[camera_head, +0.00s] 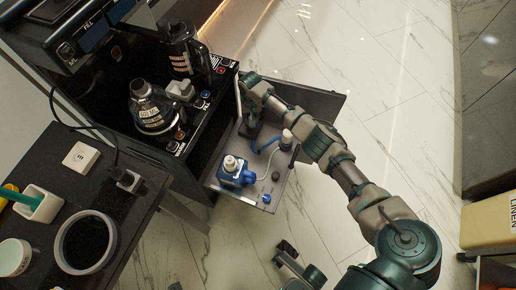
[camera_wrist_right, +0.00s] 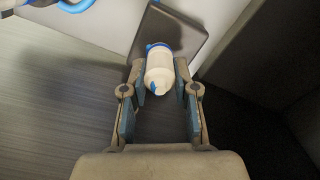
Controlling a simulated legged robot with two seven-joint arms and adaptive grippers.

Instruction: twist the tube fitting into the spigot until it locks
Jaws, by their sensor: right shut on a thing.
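In the right wrist view, my right gripper (camera_wrist_right: 160,95) is shut on the tube fitting (camera_wrist_right: 160,72), a white cylinder with a blue band and blue tip. A blue unit with a white top (camera_head: 231,166), perhaps the spigot, stands on the tray, apart from the gripper. A blue tube (camera_head: 264,150) curves beside a white container (camera_head: 286,138). Part of my left gripper (camera_head: 290,262) shows at the bottom edge; its jaws are unclear.
The grey tray (camera_head: 222,188) juts out from below the black coffee machine (camera_head: 105,65), which carries a glass carafe (camera_head: 150,105) and a dark pot (camera_head: 183,50). A dark counter (camera_head: 130,215) with a round container (camera_head: 86,243) is at left. Marble floor (camera_head: 370,75) is open at right.

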